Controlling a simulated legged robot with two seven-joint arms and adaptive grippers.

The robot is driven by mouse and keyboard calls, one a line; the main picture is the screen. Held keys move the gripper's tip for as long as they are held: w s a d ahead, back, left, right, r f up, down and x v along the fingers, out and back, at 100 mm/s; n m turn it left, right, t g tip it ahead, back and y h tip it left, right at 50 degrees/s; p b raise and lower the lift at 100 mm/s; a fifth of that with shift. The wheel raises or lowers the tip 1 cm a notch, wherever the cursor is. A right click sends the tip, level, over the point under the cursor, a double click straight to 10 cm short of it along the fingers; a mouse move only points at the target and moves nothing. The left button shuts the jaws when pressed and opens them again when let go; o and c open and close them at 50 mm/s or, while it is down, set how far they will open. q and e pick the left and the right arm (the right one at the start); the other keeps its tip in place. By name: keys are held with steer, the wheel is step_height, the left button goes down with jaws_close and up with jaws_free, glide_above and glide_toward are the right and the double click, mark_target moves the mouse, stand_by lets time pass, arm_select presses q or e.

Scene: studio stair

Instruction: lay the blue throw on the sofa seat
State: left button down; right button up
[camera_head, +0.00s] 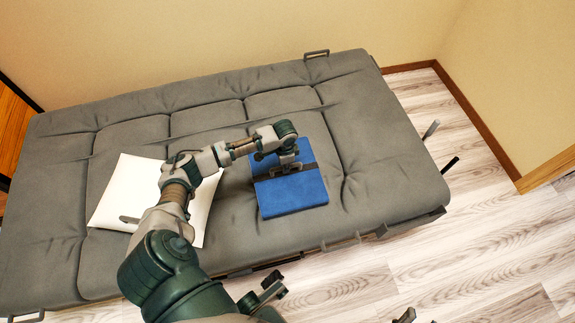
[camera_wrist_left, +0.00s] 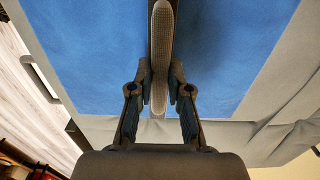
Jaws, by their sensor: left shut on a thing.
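The blue throw (camera_head: 292,197) is a flat folded rectangle with a dark band across it, over the right half of the grey sofa seat (camera_head: 375,165). I cannot tell whether it rests fully on the seat. My left gripper (camera_head: 285,168) is over the band, shut on the throw's raised grey handle strip. In the left wrist view, the fingers (camera_wrist_left: 160,92) close on both sides of this strip, with the blue cloth (camera_wrist_left: 95,50) spread beyond them. My forearm hides part of the seat.
A white pillow (camera_head: 122,190) lies on the sofa left of the throw, partly behind my left arm. The seat right of the throw is clear. Wooden floor (camera_head: 475,225) lies to the right, and the wall (camera_head: 200,40) stands behind the sofa.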

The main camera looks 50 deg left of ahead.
arm_select(q)
steer(key=c, duration=1.1)
jaws_free()
